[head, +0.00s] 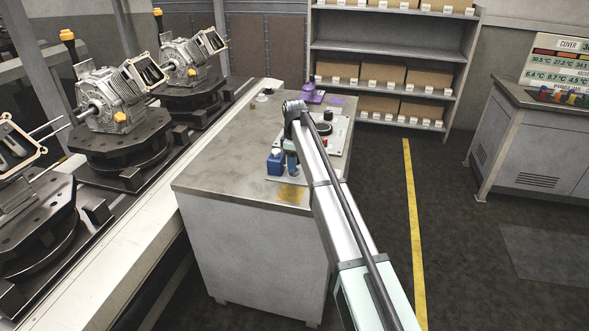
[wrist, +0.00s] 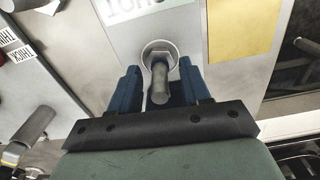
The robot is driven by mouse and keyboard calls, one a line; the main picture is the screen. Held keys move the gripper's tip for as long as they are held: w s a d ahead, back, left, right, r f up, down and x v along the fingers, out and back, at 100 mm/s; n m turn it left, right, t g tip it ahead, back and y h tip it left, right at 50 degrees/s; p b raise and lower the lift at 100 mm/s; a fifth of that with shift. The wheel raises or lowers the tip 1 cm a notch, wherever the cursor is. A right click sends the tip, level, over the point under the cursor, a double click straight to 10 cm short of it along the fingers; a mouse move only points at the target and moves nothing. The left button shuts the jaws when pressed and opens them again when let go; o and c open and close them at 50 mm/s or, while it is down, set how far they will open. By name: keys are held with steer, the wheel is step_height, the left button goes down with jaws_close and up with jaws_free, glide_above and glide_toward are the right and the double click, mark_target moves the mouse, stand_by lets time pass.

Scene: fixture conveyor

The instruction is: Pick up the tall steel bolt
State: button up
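In the wrist view a grey steel bolt (wrist: 160,72) stands with its hex part on a round washer-like base and its shank toward the camera. My gripper (wrist: 164,88) has its two blue fingers on either side of this bolt, with a gap showing on each side. It is open and not touching the bolt as far as I can see. In the head view my gripper (head: 291,166) points down over the bench, and the bolt is hidden there. A second grey bolt-like piece (wrist: 38,125) shows at the left of the wrist view.
A yellow patch (wrist: 240,25) and a partly cut-off label (wrist: 140,8) lie near the bolt. A purple item (head: 308,92) stands farther back. The conveyor (head: 130,235) runs along the left.

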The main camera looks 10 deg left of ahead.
jaws_close()
stand_by(0.4)
step_height(320, 180, up, 10)
stand_by(0.6)
